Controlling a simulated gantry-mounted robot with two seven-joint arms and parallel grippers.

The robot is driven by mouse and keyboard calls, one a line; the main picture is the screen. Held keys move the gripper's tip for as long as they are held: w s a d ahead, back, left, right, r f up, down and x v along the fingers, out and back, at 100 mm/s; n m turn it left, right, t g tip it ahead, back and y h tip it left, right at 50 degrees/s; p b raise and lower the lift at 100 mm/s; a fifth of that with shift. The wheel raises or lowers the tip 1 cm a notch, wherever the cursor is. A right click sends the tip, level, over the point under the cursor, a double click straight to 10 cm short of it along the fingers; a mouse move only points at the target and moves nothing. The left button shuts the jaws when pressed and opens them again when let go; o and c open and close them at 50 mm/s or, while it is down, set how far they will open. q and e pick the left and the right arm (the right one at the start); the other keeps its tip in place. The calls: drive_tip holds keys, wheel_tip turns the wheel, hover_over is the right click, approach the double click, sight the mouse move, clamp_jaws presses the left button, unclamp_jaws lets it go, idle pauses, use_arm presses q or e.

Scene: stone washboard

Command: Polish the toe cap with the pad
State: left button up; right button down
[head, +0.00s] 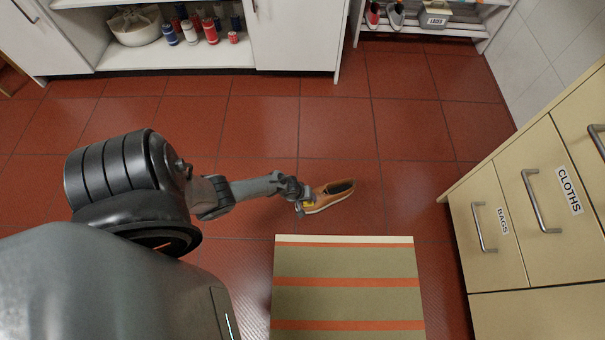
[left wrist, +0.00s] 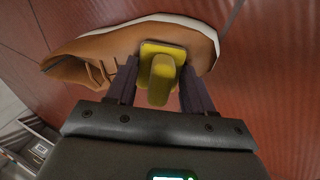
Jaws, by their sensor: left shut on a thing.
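A brown shoe with a pale sole (head: 333,193) lies on the red tiled floor, its toe end toward my left gripper. It also shows in the left wrist view (left wrist: 90,58), across the top. My left gripper (head: 304,203) is at the toe end of the shoe. It is shut on a yellow pad with a raised handle (left wrist: 162,78). The pad's flat plate lies over the toe cap and appears to touch it; its underside is hidden. In the head view only a bit of yellow shows beside the fingers. My right gripper is not in view.
A striped green and orange mat (head: 345,285) lies just in front of the shoe. A drawer cabinet (head: 490,200) labelled BAGS and CLOTHS stands at the right. A white cabinet (head: 295,38) with an open shelf of bottles stands at the back. The tiles behind the shoe are clear.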

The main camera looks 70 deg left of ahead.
sight(319, 195)
use_arm(q)
drive_tip(key=shift+w+r, duration=0.4)
drive_tip(key=shift+w, duration=0.45)
drive_tip(key=shift+w+r, duration=0.1)
drive_tip(key=shift+w, duration=0.25)
drive_tip(key=shift+w+r, duration=0.2)
drive_tip(key=shift+w, duration=0.3)
drive_tip(key=shift+w+r, duration=0.15)
drive_tip(key=shift+w, duration=0.35)
drive_tip(key=shift+s+r+p, duration=0.15)
drive_tip(key=shift+r+p, duration=0.55)
drive_tip(key=shift+p, duration=0.3)
drive_tip(key=p+v, duration=0.4)
drive_tip(key=p, duration=0.1)
drive_tip(key=shift+s+r, duration=0.25)
